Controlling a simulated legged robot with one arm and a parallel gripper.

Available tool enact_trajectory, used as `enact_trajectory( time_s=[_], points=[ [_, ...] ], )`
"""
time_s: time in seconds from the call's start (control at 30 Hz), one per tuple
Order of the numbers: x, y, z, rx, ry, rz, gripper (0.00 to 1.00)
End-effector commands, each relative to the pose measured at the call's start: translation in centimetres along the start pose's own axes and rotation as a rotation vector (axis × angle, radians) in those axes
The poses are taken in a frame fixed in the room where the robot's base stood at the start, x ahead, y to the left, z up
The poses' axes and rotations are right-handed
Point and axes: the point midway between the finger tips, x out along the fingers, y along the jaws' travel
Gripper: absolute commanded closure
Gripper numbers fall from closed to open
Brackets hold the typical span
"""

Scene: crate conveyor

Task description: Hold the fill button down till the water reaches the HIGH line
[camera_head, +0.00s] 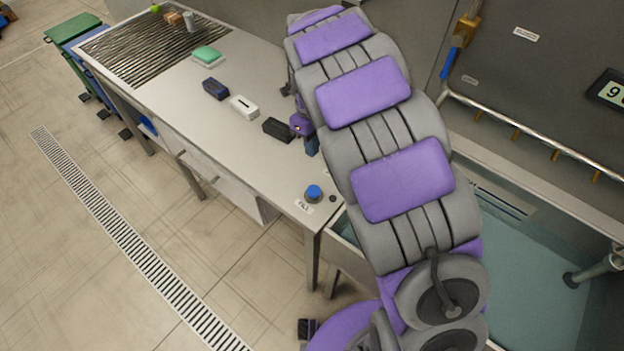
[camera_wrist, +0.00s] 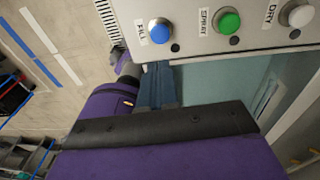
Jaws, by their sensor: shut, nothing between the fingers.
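The blue fill button (camera_head: 314,192) sits on the near corner of the grey bench, beside a label reading FILL. It also shows in the wrist view (camera_wrist: 159,31), raised on a pale panel. My gripper (camera_wrist: 156,68) is shut and empty, its blue-grey fingertips just below the panel edge, apart from the button. In the head view my gripper (camera_head: 312,149) shows small beyond the button. Teal water (camera_head: 530,275) shows in the tank at the right, partly hidden by my arm. I cannot make out a HIGH line.
Green SPRAY (camera_wrist: 227,20) and white DRY (camera_wrist: 296,14) buttons share the panel. Dark blue (camera_head: 215,88), white (camera_head: 244,107) and black (camera_head: 278,130) blocks stand on the bench. A pipe rail (camera_head: 530,133) crosses the wall; a display (camera_head: 608,91) is cut off.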

Motion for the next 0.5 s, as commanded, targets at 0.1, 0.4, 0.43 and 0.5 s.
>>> enact_trajectory(
  time_s=[0.1, 0.4, 0.43, 0.5],
  points=[
    [0.3, 0.0, 0.0, 0.000, 0.001, 0.001, 1.00],
    [4.7, 0.1, -0.1, -0.001, 0.006, 0.004, 1.00],
    [5.3, 0.1, 0.0, -0.002, 0.006, 0.003, 1.00],
    [6.7, 0.1, 0.1, -0.002, 0.003, 0.000, 1.00]
  ],
)
